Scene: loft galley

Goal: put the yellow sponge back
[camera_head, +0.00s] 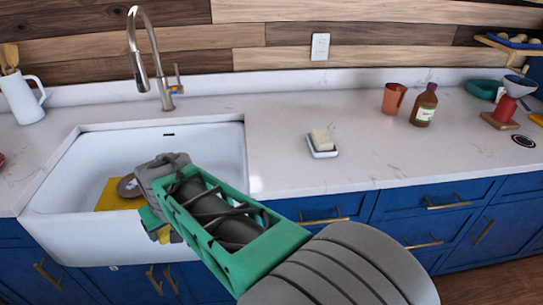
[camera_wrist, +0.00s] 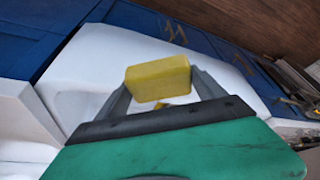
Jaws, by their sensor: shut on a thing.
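The yellow sponge (camera_wrist: 158,78) is a rounded block held between the two grey fingers of my gripper (camera_wrist: 160,88) in the wrist view. In the head view my gripper (camera_head: 155,224) is at the front of the white sink (camera_head: 215,150), pointing down and left. Only a small yellow bit of the sponge (camera_head: 163,235) shows there; my gripper hides the rest. A small white dish (camera_head: 323,153) holding a cream block (camera_head: 321,139) stands on the counter right of the sink.
A white jug (camera_head: 22,98) stands left. An orange cup (camera_head: 393,98) and brown bottle (camera_head: 424,106) stand right. Counter around the dish is clear.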

